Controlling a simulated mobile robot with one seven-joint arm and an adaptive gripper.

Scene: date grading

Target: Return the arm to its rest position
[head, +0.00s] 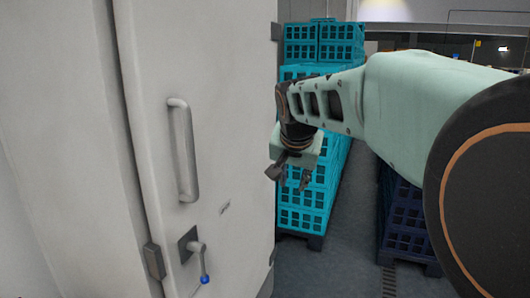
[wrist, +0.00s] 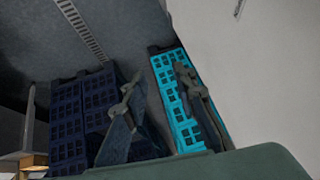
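My pale green arm (head: 400,95) reaches in from the right side of the head view, its end hanging in front of the turquoise crates. My gripper (head: 290,182) points downward beside the white door's right edge. In the wrist view, the two fingers of my gripper (wrist: 158,80) stand apart with nothing between them. No object is held.
A white door (head: 220,120) with a handle (head: 182,150) and a blue-tipped latch lever (head: 198,260) fills the left. Turquoise crates (head: 305,215) are stacked behind my gripper. Dark blue crates (head: 405,215) stand at right. Grey floor (head: 345,225) lies clear between the stacks.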

